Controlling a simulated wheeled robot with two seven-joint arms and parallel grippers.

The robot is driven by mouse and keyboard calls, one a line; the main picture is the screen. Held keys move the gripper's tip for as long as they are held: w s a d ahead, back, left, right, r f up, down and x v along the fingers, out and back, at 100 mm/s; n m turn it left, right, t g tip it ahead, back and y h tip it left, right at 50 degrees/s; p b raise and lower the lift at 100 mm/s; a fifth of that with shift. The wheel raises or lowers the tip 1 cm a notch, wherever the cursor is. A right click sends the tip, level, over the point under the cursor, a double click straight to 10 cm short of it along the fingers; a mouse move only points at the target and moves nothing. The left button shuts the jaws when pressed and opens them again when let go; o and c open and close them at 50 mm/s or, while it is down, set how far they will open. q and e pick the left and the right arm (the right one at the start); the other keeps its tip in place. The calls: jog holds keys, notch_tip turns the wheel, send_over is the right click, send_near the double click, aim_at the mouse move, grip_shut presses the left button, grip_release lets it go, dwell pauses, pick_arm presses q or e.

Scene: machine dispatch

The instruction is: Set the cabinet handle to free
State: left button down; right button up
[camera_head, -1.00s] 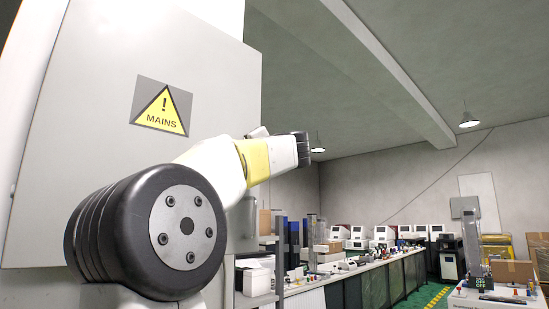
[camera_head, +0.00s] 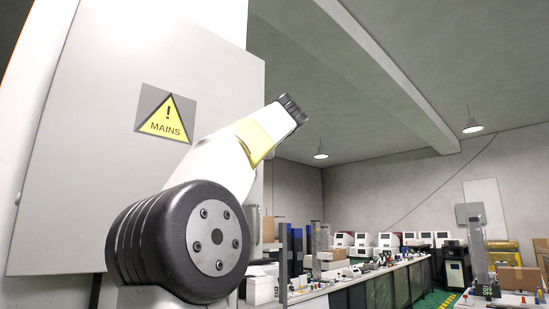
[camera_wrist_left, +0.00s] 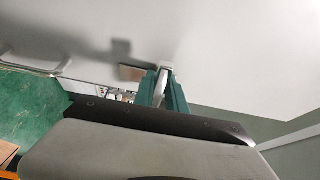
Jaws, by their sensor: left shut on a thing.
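The cabinet (camera_head: 80,120) is a light grey metal box at the left of the head view, with a yellow MAINS warning sign (camera_head: 165,114) on its front. My left arm stands in front of it and its gripper does not show there. In the left wrist view, my left gripper (camera_wrist_left: 163,90) has green fingers shut on a pale metal bar, the cabinet handle (camera_wrist_left: 166,72), against a light grey surface. The fingers hide much of the handle, so its exact setting cannot be read. My right gripper is in neither view.
A long workbench (camera_head: 375,272) with several devices runs along the right of the head view. A shelf with a white box (camera_head: 262,288) stands close beside the cabinet. A green floor (camera_wrist_left: 35,105) shows in the left wrist view.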

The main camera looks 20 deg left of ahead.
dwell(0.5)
pick_arm(q)
jog(key=c, duration=1.4)
grip_release()
jog(key=shift+o, duration=0.2)
jog(key=v, duration=0.7)
jog(key=shift+s+d, duration=0.3)
jog(key=shift+d, duration=0.05)
